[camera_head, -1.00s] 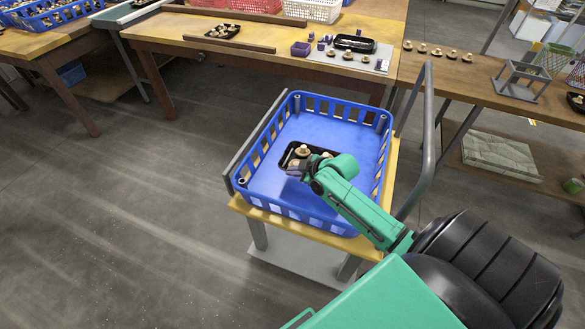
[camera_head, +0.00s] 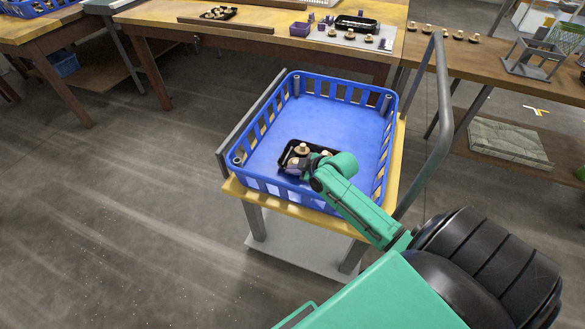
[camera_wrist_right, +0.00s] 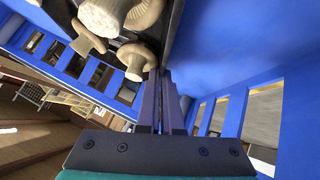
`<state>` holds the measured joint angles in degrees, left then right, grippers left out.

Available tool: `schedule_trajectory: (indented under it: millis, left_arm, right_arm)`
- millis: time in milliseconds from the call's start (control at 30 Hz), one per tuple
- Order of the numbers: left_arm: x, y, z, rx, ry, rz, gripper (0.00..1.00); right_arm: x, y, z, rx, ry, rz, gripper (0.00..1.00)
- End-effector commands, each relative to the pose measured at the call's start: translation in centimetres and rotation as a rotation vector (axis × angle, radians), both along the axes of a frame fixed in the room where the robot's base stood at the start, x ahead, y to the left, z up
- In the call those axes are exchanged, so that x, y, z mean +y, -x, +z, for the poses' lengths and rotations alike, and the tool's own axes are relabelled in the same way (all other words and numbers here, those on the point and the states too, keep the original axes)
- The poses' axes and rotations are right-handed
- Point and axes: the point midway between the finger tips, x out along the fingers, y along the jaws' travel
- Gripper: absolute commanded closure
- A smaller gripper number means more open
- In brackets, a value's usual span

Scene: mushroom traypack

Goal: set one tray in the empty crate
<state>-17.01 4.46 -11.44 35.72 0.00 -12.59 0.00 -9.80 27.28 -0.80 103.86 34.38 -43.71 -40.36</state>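A blue crate (camera_head: 391,135) with slotted walls stands on a yellow-topped cart. A black tray (camera_head: 284,157) with pale mushrooms is inside the crate outline, near its near-left wall. My right gripper (camera_head: 297,167) is at the near side of this tray. In the right wrist view its fingers (camera_wrist_right: 163,95) are close together on the tray's dark wall (camera_wrist_right: 172,35), with mushrooms (camera_wrist_right: 120,25) to the left. I cannot tell whether the tray touches the crate floor. The crate's blue wall also shows in the wrist view (camera_wrist_right: 232,125). My left gripper is out of view.
The yellow cart top (camera_head: 232,187) has a grey rail on its left and a tall grey handle (camera_head: 445,110) on its right. A wooden table (camera_head: 290,47) behind holds another mushroom tray (camera_head: 218,12) and a black tray (camera_head: 357,22). Most of the crate floor is clear.

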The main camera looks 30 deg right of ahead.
Motion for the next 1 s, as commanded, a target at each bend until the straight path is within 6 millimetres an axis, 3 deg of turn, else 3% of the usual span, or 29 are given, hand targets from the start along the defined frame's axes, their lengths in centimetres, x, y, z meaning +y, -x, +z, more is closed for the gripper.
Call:
schedule_trajectory:
  millis: [500, 600, 1000]
  left_arm:
    - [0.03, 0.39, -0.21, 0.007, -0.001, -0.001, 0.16]
    - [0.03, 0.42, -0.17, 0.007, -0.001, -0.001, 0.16]
    - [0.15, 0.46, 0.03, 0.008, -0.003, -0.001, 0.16]
  right_arm:
    - [-0.02, -0.04, -0.38, -0.002, 0.001, 0.0, 1.0]
    - [-0.02, -0.04, -0.33, -0.001, 0.0, 0.0, 0.63]
    - [-0.13, 0.37, -0.02, 0.0, -0.001, -0.001, 0.62]
